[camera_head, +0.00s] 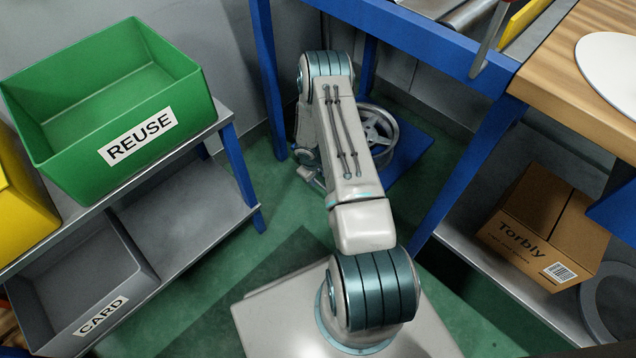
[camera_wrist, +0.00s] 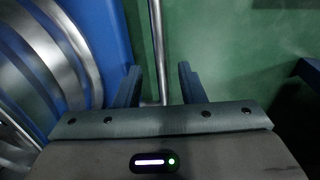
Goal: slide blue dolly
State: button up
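The blue dolly (camera_head: 408,170) is a flat blue board on the green floor under the blue-framed bench. A silver spoked wheel (camera_head: 377,128) rests on it, and my arm hides its left part. In the wrist view the dolly's blue edge (camera_wrist: 112,32) and the wheel (camera_wrist: 35,55) are at the left. A thin metal bar (camera_wrist: 157,45), perhaps the dolly's handle, runs between the two fingers of my gripper (camera_wrist: 159,72). The fingers are apart, with gaps on both sides of the bar. In the head view my gripper is mostly hidden behind my arm.
A shelf at the left holds a green REUSE bin (camera_head: 110,95), a yellow bin (camera_head: 22,205) and a grey CARD bin (camera_head: 75,280). Blue bench legs (camera_head: 468,165) stand near the dolly. A cardboard box (camera_head: 540,225) sits on a low shelf at right. Green floor lies between.

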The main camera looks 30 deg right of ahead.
jog(key=shift+w+d+f+b, duration=0.1)
jog(key=shift+d+f+b, duration=0.1)
jog(key=shift+f, duration=0.5)
jog(key=shift+d+f+b, duration=0.1)
jog(key=shift+f+b, duration=0.05)
jog(key=shift+f, duration=0.55)
